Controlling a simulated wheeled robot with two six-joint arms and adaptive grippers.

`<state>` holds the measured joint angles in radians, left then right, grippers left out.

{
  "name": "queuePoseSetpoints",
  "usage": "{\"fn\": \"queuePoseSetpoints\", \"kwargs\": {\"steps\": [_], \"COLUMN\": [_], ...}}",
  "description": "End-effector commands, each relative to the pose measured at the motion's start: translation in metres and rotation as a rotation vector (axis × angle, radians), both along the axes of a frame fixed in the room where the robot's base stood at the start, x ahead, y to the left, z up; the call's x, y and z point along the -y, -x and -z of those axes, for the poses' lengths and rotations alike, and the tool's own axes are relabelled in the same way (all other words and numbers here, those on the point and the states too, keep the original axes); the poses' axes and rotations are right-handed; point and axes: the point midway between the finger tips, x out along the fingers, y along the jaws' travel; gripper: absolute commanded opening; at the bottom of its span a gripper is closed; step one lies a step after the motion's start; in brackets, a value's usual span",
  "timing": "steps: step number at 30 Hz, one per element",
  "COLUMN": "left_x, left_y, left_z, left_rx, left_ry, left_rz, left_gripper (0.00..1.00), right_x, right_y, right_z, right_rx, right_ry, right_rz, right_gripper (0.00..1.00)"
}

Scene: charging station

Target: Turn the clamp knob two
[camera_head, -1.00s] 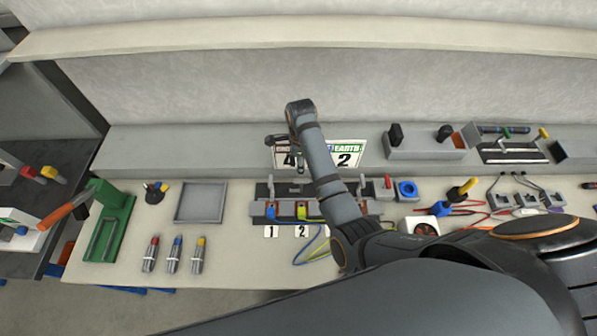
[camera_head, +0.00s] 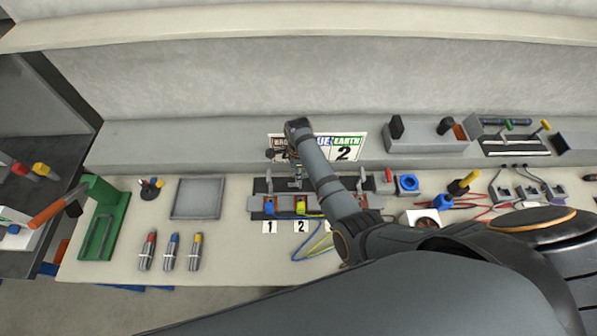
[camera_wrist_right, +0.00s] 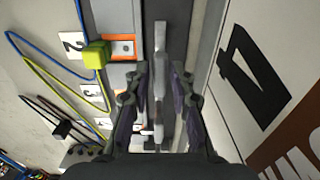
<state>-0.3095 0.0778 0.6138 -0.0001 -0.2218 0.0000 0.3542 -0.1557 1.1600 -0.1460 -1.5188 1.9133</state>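The terminal block (camera_head: 256,203) stands at the middle of the bench with numbered labels 1 and 2 (camera_head: 301,227) in front. The grey clamp knob two (camera_head: 298,184) stands upright behind the yellow plug (camera_head: 300,207). My right gripper (camera_head: 284,160) is over the clamp row, partly hidden by its own arm. In the right wrist view, my right gripper (camera_wrist_right: 158,85) is open. Its fingers lie on either side of a long grey bar (camera_wrist_right: 160,45), apparently the knob, with a gap visible on both sides. The label 2 (camera_wrist_right: 73,45) and yellow plug (camera_wrist_right: 96,55) are beside it. My left gripper is not in view.
A placard with large numbers (camera_head: 346,148) stands behind the block, close to the gripper. A blue socket (camera_head: 408,184) and loose wires lie right. An empty grey tray (camera_head: 198,198) and several coloured cylinders (camera_head: 170,252) are left.

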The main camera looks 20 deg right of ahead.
Motion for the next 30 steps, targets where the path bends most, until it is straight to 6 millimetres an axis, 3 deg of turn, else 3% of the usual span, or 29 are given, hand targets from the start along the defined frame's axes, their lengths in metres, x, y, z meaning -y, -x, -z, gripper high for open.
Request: {"fn": "queuePoseSetpoints", "kwargs": {"steps": [4, 17, 30], "left_x": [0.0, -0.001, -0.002], "left_y": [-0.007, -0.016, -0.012], "left_z": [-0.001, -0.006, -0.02], "left_rx": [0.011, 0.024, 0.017], "left_ry": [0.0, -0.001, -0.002], "left_rz": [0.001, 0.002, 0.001], "left_gripper": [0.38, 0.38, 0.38], "right_x": [0.0, 0.0, -0.001], "right_y": [0.0, 0.0, 0.002], "right_z": [0.0, -0.002, -0.001], "right_rx": [0.0, 0.0, 0.0], "right_ry": [0.0, 0.0, 0.0], "right_rz": [0.0, -0.047, -0.384], "right_gripper": [0.0, 0.0, 0.0]}}
